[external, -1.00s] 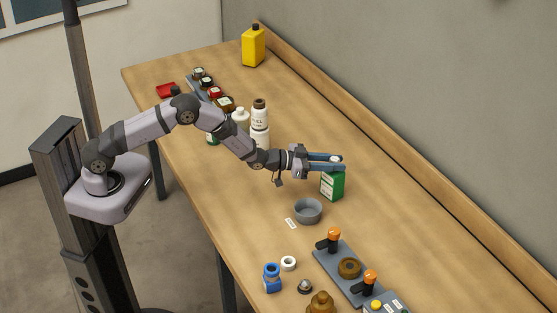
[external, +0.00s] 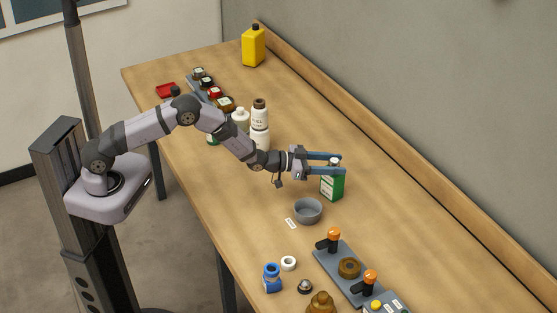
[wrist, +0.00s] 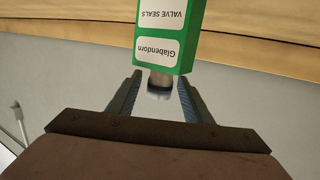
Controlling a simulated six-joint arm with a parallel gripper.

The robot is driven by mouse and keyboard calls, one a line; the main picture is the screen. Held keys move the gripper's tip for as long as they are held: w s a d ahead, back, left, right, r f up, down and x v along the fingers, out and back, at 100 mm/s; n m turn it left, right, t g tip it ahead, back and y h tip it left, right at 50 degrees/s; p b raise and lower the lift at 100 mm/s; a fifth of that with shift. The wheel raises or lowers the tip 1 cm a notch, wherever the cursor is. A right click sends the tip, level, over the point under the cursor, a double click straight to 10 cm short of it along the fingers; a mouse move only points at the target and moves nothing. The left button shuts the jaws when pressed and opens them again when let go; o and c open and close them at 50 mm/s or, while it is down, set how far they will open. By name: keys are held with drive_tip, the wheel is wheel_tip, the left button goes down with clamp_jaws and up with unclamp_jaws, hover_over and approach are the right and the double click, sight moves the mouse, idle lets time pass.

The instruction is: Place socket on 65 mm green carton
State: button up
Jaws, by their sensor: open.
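The green carton (external: 332,187) stands upright on the bench under my fingertips. In the wrist view the carton (wrist: 165,50) appears upside down, with white labels reading "Glabendorn" and "VALVE SEALS". The socket, a short grey metal cylinder (wrist: 160,84), sits upright against the carton's top end, between my fingers. My gripper (external: 341,164) is open, with its two blue fingers one on each side of the socket. In the wrist view a gap shows between each finger and the socket. In the external view the fingers hide much of the socket.
A grey bowl (external: 308,211) stands just in front of the carton. White bottles (external: 260,138) stand behind my forearm. The bench right of the carton is clear.

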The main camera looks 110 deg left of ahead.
drive_tip(key=shift+s, duration=0.1)
drive_tip(key=b+v, duration=0.3)
drive_tip(key=v, duration=0.9)
drive_tip(key=s+d+f+m+g+h, duration=0.1)
drive_tip(key=s+d+f+g+h, duration=0.15)
drive_tip(key=d, duration=0.65)
drive_tip(key=s+d+f+m+g+h, duration=0.15)
drive_tip(key=s+d+g, duration=0.25)
drive_tip(key=d, duration=0.5)
drive_tip(key=s+d+g+h, duration=0.1)
drive_tip(key=s+d+g, duration=0.1)
drive_tip(key=s+d, duration=0.2)
drive_tip(key=s+d+m+g, duration=0.1)
drive_tip(key=s+d+g, duration=0.2)
drive_tip(key=s, duration=0.8)
drive_tip(key=s+d+m+g+h, duration=0.1)
drive_tip(key=s+d+g, duration=0.2)
drive_tip(key=s+d, duration=0.4)
drive_tip(key=shift+s+d+f+h, duration=0.2)
drive_tip(key=shift+s+f+h, duration=0.15)
drive_tip(key=shift+s, duration=0.4)
